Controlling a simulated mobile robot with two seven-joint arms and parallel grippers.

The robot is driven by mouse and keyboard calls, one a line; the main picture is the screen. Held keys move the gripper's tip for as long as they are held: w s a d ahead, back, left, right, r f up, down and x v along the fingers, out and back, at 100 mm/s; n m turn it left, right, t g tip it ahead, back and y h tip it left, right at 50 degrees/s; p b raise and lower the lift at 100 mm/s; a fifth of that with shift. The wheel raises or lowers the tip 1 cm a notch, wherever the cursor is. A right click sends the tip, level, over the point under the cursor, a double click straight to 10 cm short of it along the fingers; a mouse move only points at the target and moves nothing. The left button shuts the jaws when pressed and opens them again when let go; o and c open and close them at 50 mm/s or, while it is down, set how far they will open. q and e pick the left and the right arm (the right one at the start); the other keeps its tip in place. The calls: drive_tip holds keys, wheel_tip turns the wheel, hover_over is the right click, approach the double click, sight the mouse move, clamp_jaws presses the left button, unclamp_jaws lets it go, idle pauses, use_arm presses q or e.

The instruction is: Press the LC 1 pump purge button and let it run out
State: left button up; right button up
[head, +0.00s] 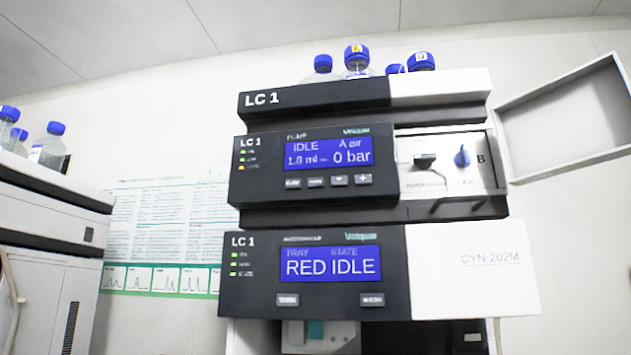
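The LC 1 stack stands in the middle of the head view. Its pump module (262,192) is the upper unit with a blue display (328,152) reading IDLE, A air and 0 bar. Below the display is a row of small grey buttons (316,182); their labels are too small to read surely. Right of it, an open bay shows a black valve handle (424,162) and a blue knob (462,157) marked B. Neither of my grippers is in view.
The bay's white door (565,115) stands swung open to the right. The lower module (258,290) displays RED and IDLE. Blue-capped bottles (357,60) stand on top of the stack. Another white stack (45,215) with bottles is at the left, and a poster (160,225) hangs between.

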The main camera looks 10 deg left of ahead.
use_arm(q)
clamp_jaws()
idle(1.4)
